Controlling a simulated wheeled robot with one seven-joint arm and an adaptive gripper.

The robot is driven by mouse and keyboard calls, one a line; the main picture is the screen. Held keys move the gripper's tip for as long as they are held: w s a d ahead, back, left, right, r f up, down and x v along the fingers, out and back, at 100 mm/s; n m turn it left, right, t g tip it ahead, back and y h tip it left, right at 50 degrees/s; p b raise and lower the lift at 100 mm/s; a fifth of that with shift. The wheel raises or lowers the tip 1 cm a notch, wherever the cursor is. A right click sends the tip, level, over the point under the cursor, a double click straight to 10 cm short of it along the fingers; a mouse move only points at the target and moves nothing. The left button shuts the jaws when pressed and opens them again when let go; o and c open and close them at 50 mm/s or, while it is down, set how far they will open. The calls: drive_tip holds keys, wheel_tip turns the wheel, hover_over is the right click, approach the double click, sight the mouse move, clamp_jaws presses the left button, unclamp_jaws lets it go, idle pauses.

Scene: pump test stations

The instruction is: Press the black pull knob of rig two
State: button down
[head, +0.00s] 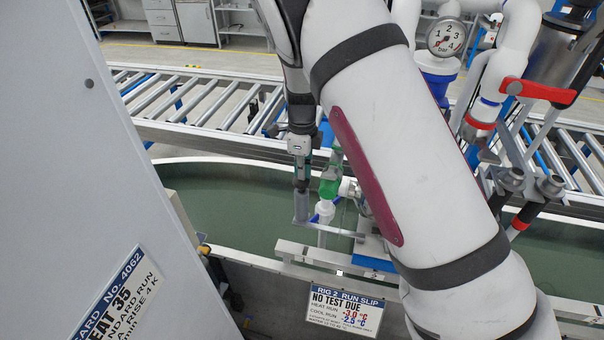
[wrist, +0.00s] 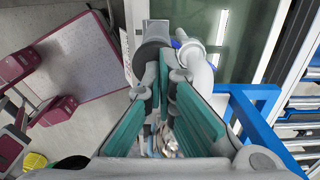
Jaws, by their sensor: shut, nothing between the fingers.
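My gripper (head: 301,178) points down over rig two in the head view, its fingers together and empty. The fingertips are just above or touching the top of a grey upright post (head: 301,208). In the wrist view my gripper (wrist: 164,72) shows green-padded fingers meeting at the tips. A dark round part (wrist: 152,52) shows right at the fingertips; it looks like the black pull knob, partly hidden by the fingers. I cannot tell whether they touch it. A slip (head: 345,309) headed "RIG 2 RUN SLIP" reads "NO TEST DUE".
A green transparent part (head: 330,182) and white pipe stand close right of the gripper. A pressure gauge (head: 446,38) and a red-handled valve (head: 537,92) are at upper right. A grey panel (head: 75,160) fills the left. A roller conveyor (head: 215,103) runs behind.

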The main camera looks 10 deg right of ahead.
wheel_tip(320, 180, up, 10)
drive_tip(key=shift+r, duration=0.25)
idle(1.2)
